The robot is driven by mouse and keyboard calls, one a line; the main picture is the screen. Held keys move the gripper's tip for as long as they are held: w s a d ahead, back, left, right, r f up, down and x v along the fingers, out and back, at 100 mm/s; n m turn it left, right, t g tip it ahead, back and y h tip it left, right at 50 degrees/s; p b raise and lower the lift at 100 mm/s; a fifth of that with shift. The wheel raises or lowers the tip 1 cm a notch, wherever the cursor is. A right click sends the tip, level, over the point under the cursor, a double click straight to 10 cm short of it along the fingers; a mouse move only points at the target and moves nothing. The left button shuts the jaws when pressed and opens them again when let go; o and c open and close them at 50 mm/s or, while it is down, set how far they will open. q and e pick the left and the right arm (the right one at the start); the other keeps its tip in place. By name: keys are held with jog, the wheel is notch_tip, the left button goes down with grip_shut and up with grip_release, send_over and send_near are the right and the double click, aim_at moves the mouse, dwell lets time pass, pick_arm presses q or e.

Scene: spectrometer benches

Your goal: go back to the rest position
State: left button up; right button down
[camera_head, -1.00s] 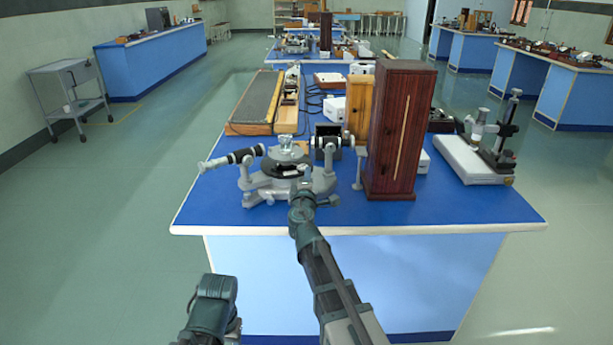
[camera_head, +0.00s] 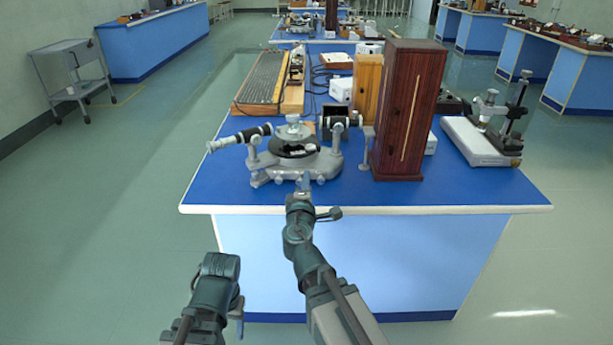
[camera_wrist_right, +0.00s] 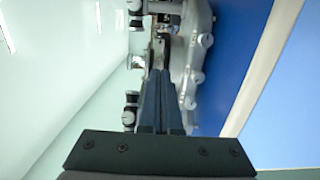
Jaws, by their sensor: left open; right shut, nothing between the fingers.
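My right gripper (camera_head: 304,183) is shut and empty. It is at the front edge of the near blue bench, by the base of the grey spectrometer (camera_head: 292,165). In the right wrist view, the shut fingers (camera_wrist_right: 163,65) point along the spectrometer's side; whether they touch it I cannot tell. My left gripper (camera_head: 221,266) is low at the bottom left, in front of the bench and clear of it. It is open, though its fingertips are hard to make out. The spectrometer stands upright with its telescope tube (camera_head: 240,137) to the left.
The blue bench (camera_head: 450,190) also carries a tall dark wooden box (camera_head: 408,110), a lighter wooden box (camera_head: 366,88), a long grating-like board (camera_head: 261,82) and a white-based microscope stand (camera_head: 475,143). A grey trolley (camera_head: 66,68) stands far left. The floor at left is free.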

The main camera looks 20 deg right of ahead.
jog(key=s+a+f+m+g+y+p, duration=0.1)
jog(key=s+a+m+g+p, duration=0.2)
jog(key=s, duration=0.5)
jog(key=s+a+f+m+g+y+p, duration=0.1)
jog(key=s+a+m+g+y+p, duration=0.1)
jog(key=s+a+g+p, duration=0.4)
jog(key=s+a+f+m+g+y+p, duration=0.1)
jog(key=s+a+m+g+y+p, duration=0.1)
jog(key=s+a+m+g+p, duration=0.3)
jog(key=s+g+p, duration=0.3)
jog(key=s+p, duration=0.2)
dwell(1.7)
